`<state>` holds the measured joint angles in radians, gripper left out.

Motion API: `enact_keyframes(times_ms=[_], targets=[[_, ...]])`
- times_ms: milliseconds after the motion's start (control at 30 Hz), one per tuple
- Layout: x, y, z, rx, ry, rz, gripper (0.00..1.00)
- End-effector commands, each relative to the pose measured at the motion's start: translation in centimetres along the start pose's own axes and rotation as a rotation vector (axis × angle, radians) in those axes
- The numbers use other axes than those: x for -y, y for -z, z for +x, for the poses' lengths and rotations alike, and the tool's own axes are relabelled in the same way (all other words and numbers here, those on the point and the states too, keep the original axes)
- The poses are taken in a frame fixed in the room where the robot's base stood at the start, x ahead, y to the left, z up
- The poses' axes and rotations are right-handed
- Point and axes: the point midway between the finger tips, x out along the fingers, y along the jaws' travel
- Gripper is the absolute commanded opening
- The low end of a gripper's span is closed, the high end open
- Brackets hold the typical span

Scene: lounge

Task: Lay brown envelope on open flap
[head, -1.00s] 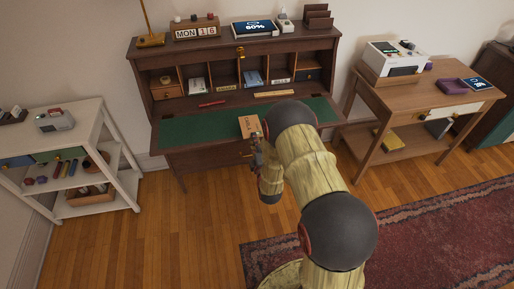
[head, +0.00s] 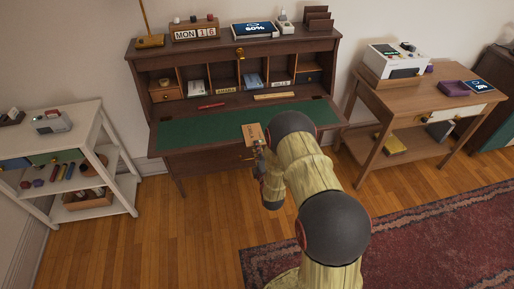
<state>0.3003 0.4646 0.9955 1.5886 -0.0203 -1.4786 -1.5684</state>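The brown envelope (head: 252,131) shows in the head view at the front edge of the open flap. The open flap (head: 195,130) is the green-topped writing surface of the dark wood desk. My gripper (head: 257,143) is at the envelope's near end, just in front of the flap, and appears shut on it. The fingers are small and partly hidden by my arm. The envelope overlaps the flap in the picture; I cannot tell whether it touches the surface.
A red pen (head: 211,106) and a wooden ruler (head: 274,96) lie behind the flap, below the pigeonholes. The green surface left of the envelope is clear. A white shelf (head: 118,160) stands left and a wooden side table (head: 420,103) right.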

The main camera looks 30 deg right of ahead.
Motion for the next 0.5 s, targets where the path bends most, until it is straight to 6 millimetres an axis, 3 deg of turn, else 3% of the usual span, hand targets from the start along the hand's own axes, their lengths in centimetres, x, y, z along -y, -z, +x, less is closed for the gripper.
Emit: enact_keyframes(times_ms=[300, 500], targets=[[-0.04, 0.0, 0.0, 0.0, 0.0, 0.0, 0.23], [-0.03, 0.0, 0.0, 0.0, 0.0, 0.0, 0.23]])
